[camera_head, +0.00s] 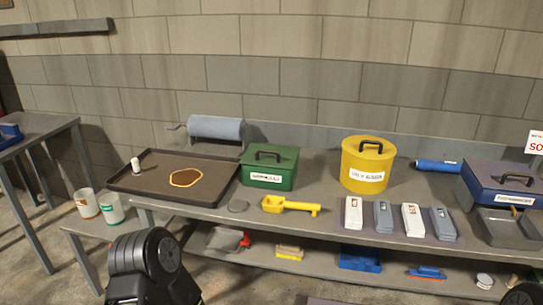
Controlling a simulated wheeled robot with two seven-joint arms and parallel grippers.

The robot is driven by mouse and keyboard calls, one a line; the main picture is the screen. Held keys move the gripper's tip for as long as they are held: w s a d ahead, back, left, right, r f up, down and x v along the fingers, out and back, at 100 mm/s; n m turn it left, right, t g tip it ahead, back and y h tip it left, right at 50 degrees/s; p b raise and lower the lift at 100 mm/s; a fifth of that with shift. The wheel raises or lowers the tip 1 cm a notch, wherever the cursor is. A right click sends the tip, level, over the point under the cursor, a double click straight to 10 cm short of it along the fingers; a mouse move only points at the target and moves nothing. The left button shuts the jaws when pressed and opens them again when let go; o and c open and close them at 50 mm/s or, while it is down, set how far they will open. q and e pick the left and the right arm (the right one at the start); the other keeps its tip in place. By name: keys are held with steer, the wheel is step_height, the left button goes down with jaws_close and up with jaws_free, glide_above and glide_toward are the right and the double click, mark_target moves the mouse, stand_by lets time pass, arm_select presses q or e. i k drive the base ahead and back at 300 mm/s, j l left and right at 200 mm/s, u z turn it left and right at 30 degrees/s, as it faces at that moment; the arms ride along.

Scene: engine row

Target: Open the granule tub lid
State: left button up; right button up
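The yellow round granule tub (362,184) stands on the grey bench right of centre, with a white label on its front. Its yellow lid (350,147) sits on top and looks closed. A black handle (371,141) arches over the lid. A dark rounded part of my own arm shows at the bottom left, well away from the tub, and another dark part shows at the bottom right corner. Neither gripper's fingers are in view.
A green box (269,172) with a black handle stands left of the tub, and a yellow scoop (290,205) lies in front. Several white and grey packs (353,213) stand close before the tub. A blue roll (437,167) and blue case (500,190) lie right.

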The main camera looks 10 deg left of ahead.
mark_target(282, 157)
steer(key=j+z, duration=0.1)
steer(key=z, duration=0.25)
steer(key=j+z, duration=0.15)
steer(key=z, duration=0.2)
steer(key=j+z, duration=0.2)
steer(key=j, duration=0.45)
steer(key=k+j+z, duration=0.15)
steer(key=j, duration=0.5)
steer(key=j+z, duration=0.2)
steer(key=j, duration=0.45)
steer(key=k, duration=0.05)
